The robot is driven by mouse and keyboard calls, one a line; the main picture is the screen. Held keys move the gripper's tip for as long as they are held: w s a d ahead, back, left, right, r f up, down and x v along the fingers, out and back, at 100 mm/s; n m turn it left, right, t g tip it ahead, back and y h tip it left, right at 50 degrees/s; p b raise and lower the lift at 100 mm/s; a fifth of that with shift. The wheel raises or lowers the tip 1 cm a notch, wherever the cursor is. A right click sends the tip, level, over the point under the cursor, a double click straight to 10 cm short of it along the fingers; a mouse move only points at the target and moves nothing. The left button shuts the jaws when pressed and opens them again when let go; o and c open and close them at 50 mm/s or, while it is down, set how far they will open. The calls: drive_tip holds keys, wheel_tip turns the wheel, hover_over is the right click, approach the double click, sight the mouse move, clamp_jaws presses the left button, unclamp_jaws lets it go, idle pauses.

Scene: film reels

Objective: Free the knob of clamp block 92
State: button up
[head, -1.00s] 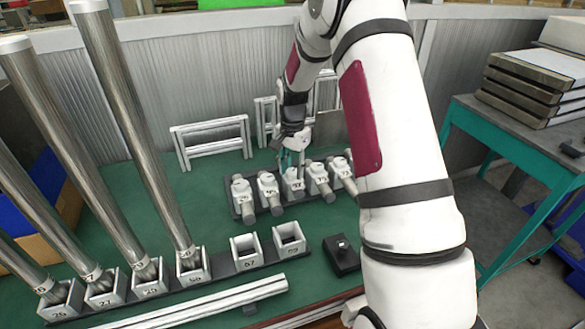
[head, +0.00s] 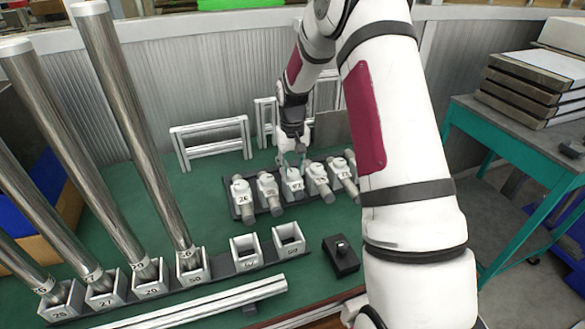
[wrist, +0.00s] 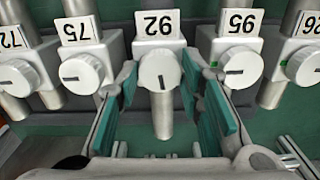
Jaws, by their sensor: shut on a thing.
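Clamp block 92 (wrist: 158,24) is in the middle of the wrist view, its label upside down. Its white round knob (wrist: 160,68) has a dark mark that stands upright in the picture. A grey cylinder sticks out below it. The green-padded fingers of my gripper (wrist: 160,82) are on both sides of this knob, shut on it. In the head view my gripper (head: 293,164) is down at the middle block (head: 292,184) of the row, hiding part of it.
Blocks 75 (wrist: 84,60) and 95 (wrist: 232,60) stand close on either side; their knob marks lie about level. Further blocks 72 and 26 are at the ends. Tall steel tubes (head: 130,130) stand at the left, and a small black box (head: 341,262) sits in front.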

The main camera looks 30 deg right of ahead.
sight(292, 172)
drive_tip(key=n, duration=0.4)
drive_tip(key=shift+n+p, duration=0.3)
drive_tip(key=n, duration=0.3)
drive_tip(key=shift+n+p, duration=0.3)
drive_tip(key=n+p, duration=0.1)
drive_tip(key=n, duration=0.3)
drive_tip(key=shift+n, duration=1.9)
drive_tip(key=o, duration=1.2)
drive_tip(key=shift+c, duration=0.2)
wheel_tip(292, 172, up, 12)
